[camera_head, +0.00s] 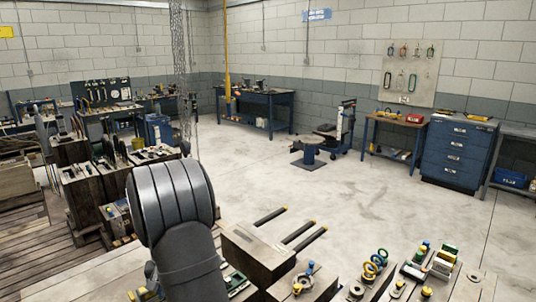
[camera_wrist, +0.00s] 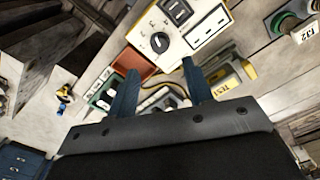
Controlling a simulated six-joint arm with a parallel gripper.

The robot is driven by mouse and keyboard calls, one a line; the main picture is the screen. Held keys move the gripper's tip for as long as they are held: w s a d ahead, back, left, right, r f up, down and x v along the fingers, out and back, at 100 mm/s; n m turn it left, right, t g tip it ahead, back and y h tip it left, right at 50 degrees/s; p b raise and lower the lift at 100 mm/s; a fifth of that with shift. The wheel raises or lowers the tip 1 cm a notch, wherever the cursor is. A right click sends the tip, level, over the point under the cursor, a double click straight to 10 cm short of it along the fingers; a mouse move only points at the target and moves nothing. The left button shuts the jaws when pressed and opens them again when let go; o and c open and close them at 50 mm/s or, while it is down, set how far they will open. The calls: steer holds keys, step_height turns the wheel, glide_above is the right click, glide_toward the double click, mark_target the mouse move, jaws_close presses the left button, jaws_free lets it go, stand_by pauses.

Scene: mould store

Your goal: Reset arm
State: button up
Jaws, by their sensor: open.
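My gripper (camera_wrist: 160,70) shows in the wrist view as two blue fingers set well apart. It is open, with nothing held between the fingers. Beyond the fingertips are a cream control box (camera_wrist: 180,28) with dark switches and a reddish-brown tray (camera_wrist: 133,62). The fingers overlap these things in the picture, and I cannot tell how far off they are. In the head view my grey arm rises at the lower centre-left, and the gripper itself cannot be made out there.
A wooden block (camera_head: 258,246) and dark rods with yellow ends (camera_head: 300,231) lie right of my arm. Small rings (camera_head: 376,263) and fittings stand at the front right. A blue drawer cabinet (camera_head: 458,152) stands by the back wall. The middle floor (camera_head: 350,195) is clear.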

step_height(320, 180, down, 8)
steer(key=shift+r, duration=0.2)
stand_by(0.3)
step_height(320, 180, up, 17)
step_height(320, 180, down, 17)
steer(key=shift+f, duration=0.2)
steer(key=shift+r+n, duration=0.2)
steer(key=shift+n, duration=0.7)
steer(key=n, duration=0.6)
step_height(320, 180, up, 12)
steer(key=shift+f, duration=0.25)
